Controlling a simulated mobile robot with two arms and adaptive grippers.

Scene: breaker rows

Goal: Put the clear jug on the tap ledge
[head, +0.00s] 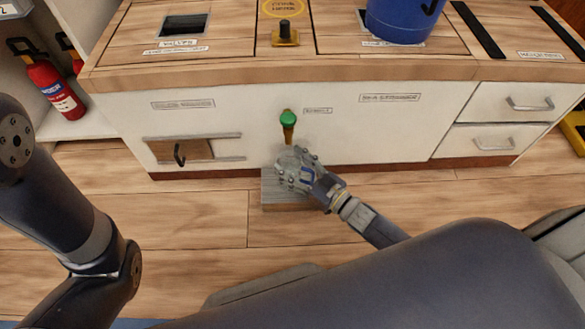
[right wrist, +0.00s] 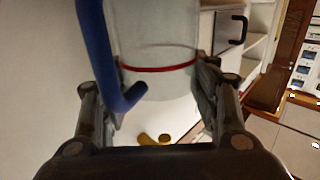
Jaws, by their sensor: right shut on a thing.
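The clear jug (right wrist: 158,45) has a blue handle (right wrist: 112,60) and a red line around it in the right wrist view. My right gripper (head: 299,171) is shut on the jug, with a finger on either side in the right wrist view. In the head view the gripper covers most of the jug. The brass tap with a green knob (head: 288,118) is on the white cabinet front, just above the jug. The grey tap ledge (head: 284,205) is below the gripper; I cannot tell whether the jug touches it. My left gripper is out of view.
The wooden counter (head: 240,74) is above the tap, with a blue bucket (head: 400,20) on it. A wooden slider with a black hook (head: 180,152) is left of the tap. Drawers (head: 505,105) are at the right. A red extinguisher (head: 52,88) stands at the far left.

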